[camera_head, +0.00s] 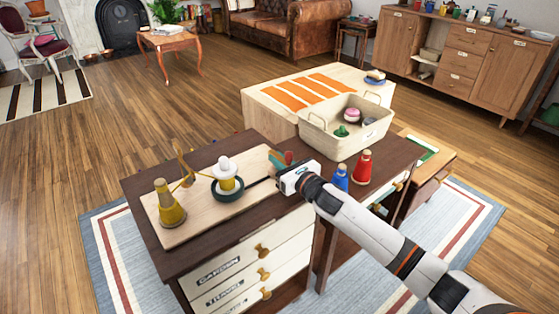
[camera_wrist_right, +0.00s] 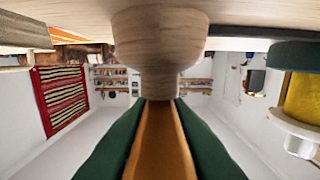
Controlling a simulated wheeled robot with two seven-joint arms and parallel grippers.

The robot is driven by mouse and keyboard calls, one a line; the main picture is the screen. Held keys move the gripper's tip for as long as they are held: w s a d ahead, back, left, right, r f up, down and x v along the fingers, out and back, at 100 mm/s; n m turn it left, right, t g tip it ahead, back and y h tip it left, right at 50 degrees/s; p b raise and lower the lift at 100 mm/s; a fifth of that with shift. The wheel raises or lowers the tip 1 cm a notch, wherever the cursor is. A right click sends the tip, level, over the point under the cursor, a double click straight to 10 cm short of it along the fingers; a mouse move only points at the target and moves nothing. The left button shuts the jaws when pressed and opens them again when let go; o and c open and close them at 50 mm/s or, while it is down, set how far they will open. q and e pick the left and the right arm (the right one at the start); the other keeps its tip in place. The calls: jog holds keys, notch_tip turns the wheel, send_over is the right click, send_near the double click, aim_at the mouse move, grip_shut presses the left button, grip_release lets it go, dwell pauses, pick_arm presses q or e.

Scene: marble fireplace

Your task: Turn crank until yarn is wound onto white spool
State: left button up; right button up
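A white spool (camera_head: 224,168) with yellow yarn around it stands on a dark green round base (camera_head: 229,194) on a light wooden board (camera_head: 192,222). A yellow yarn cone (camera_head: 168,207) stands at the board's left end, with a thin brass guide (camera_head: 185,168) between. My right gripper (camera_head: 281,161) is at the board's right end. In the right wrist view, its green fingers (camera_wrist_right: 158,130) lie against both sides of an orange-brown shaft under a wooden knob (camera_wrist_right: 160,38), seemingly the crank handle. The yellow-wound spool (camera_wrist_right: 306,108) shows there at the right. My left gripper is out of view.

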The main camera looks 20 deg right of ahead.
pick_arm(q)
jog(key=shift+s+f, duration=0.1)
pick_arm(e)
jog(key=shift+a+h, duration=0.1)
jog(key=shift+h, duration=0.2)
grip_shut()
jog(key=shift+f+m, duration=0.1)
jog(key=shift+m, duration=0.3)
